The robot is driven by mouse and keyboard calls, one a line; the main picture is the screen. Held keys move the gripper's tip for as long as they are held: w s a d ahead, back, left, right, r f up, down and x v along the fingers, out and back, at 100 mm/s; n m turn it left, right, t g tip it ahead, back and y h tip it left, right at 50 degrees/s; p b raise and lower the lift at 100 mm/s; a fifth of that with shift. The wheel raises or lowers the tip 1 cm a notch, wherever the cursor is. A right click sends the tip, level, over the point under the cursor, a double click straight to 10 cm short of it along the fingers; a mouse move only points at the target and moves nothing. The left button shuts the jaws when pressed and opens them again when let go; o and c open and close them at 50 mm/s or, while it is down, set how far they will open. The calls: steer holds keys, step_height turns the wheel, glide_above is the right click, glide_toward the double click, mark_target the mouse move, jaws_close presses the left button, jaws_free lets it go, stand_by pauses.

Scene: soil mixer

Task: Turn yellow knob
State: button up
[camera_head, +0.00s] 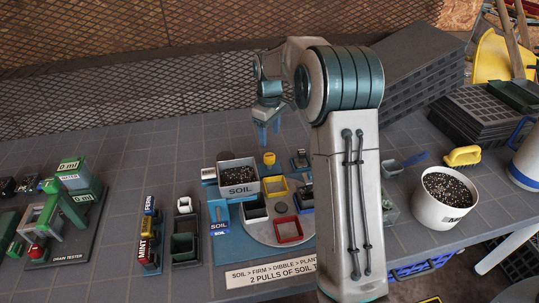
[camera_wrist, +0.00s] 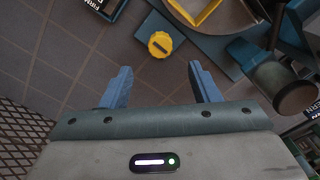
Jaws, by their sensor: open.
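My gripper (camera_head: 267,130) has blue fingers pointing down, above and slightly behind the knob. In the wrist view my gripper (camera_wrist: 159,76) is open, its fingers wide apart with nothing between them. The fingers do not touch the knob.
The soil box (camera_head: 239,190) and a round grey turntable (camera_head: 268,229) with coloured trays stand in front of the knob. A dark post with a round brown end (camera_wrist: 290,92) is right of my fingers in the wrist view. A mesh wall (camera_head: 120,90) runs behind the table.

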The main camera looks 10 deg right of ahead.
mark_target(270, 156)
step_height(270, 156, down, 9)
stand_by(0.3)
steer(key=c, duration=1)
